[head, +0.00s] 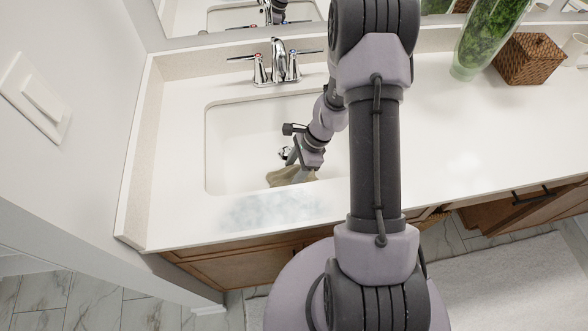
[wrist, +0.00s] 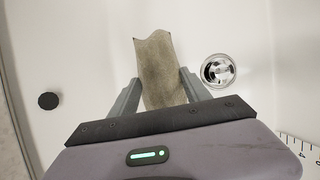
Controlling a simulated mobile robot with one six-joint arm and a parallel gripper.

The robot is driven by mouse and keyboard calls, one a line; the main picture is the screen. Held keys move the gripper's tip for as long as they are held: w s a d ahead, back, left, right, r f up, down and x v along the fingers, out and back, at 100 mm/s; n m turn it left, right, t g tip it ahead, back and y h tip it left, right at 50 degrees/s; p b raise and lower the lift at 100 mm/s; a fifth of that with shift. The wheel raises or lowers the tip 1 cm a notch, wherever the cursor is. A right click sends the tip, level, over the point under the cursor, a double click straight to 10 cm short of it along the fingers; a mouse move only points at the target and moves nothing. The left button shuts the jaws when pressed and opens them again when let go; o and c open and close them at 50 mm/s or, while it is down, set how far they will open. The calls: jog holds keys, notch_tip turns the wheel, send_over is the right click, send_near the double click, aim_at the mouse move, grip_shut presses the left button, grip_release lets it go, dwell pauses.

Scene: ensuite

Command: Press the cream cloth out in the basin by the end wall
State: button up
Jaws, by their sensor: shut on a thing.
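The cream cloth (head: 290,176) shows beige in the white basin (head: 235,140) by the end wall, near the basin's front side. My gripper (head: 297,164) reaches down into the basin and is shut on the cloth. In the wrist view the cloth (wrist: 160,62) stands out between the two grey fingers (wrist: 160,82), its free end past the tips. The silver drain (wrist: 218,71) is just right of the cloth, apart from it. The cloth's lower part is hidden behind the gripper body. I cannot tell how firmly it touches the basin floor.
A chrome tap (head: 277,64) stands behind the basin. A bluish, hazy patch (head: 268,211) lies on the front counter. A green-filled glass vase (head: 488,38) and wicker box (head: 530,58) stand at the back right. The end wall (head: 85,125) rises at left. The right counter is mostly clear.

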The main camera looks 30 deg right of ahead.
aim_at(293, 172)
jog(key=shift+s+f+b, duration=0.15)
jog(key=shift+f+b, duration=0.35)
jog(key=shift+f, duration=0.05)
dwell(1.4)
notch_tip(293, 172, up, 20)
jog(key=p, duration=1.6)
jog(key=shift+r, duration=0.15)
jog(key=shift+a, duration=0.1)
